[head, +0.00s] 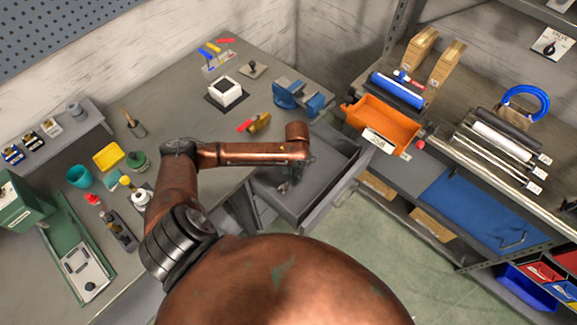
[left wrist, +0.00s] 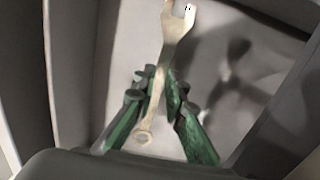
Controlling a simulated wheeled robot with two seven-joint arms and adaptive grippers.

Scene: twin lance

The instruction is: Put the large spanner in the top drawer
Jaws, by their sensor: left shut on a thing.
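The large spanner (left wrist: 177,28) shows in the left wrist view, pale metal with an open jaw at the top and a ring end at the bottom. My left gripper (left wrist: 159,88), with green fingers, is shut on its shaft. In the head view the top drawer (head: 320,165) is pulled open at the bench front. My left gripper (head: 288,180) is over or inside it, partly hidden by my own arm. The grey drawer floor (left wrist: 225,70) lies behind the spanner, with a shadow on it. Whether the spanner touches the floor I cannot tell. My right gripper is not in view.
The bench top (head: 185,95) bears a blue vise (head: 298,97), a white box (head: 226,92) and a yellow tray (head: 108,156). An orange bin (head: 380,125) sits on the shelf right of the drawer. Green floor (head: 370,230) is open below.

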